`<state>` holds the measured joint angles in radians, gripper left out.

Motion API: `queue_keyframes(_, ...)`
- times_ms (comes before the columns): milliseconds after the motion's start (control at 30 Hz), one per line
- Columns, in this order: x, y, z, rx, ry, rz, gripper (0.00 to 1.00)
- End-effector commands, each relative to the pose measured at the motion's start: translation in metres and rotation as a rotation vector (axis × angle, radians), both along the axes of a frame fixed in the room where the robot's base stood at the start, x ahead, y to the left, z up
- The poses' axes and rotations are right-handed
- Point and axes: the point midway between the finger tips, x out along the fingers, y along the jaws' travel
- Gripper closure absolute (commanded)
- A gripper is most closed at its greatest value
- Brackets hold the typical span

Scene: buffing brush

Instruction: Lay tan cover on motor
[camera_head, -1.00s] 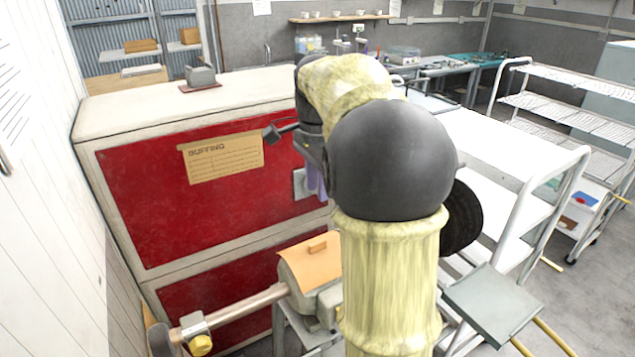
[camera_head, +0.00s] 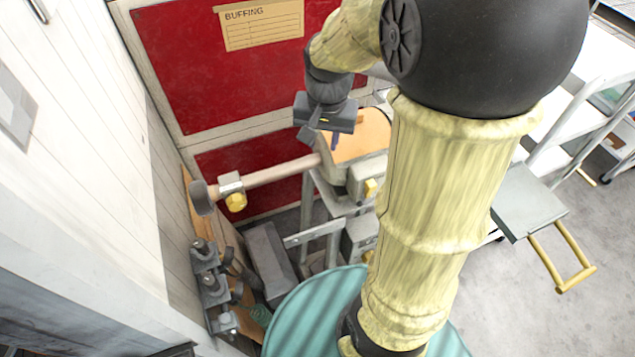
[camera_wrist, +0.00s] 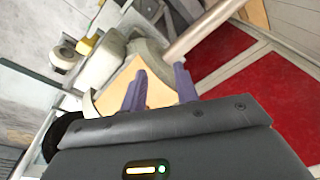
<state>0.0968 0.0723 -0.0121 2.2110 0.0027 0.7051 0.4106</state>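The tan cover (camera_head: 368,138) lies over the top of the grey motor (camera_head: 368,172), which sits on a stand in front of the red cabinet. My gripper (camera_head: 334,140) is in front of the cover's left part in the head view and partly hides it. In the wrist view, the two purple fingers of my gripper (camera_wrist: 160,90) are apart, with the tan cover (camera_wrist: 157,95) showing between and beyond them. I see nothing held between the fingers. I cannot tell whether the fingertips touch the cover.
A shaft (camera_head: 280,172) with a yellow-knobbed clamp (camera_head: 236,201) runs left from the motor. A red cabinet with a buffing label (camera_head: 262,24) stands behind. A teal ribbed drum (camera_head: 312,315) is in front. A white wall closes the left; a cart stands right.

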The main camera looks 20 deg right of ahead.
Motion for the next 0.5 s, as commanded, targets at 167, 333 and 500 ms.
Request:
queue_keyframes(167,-0.047,0.029,-0.042,-0.052,-0.044,0.348,0.70)
queue_keyframes(333,-0.068,0.038,-0.057,-0.082,-0.071,0.507,0.70)
queue_keyframes(500,-0.068,0.039,-0.058,-0.086,-0.075,0.518,0.70)
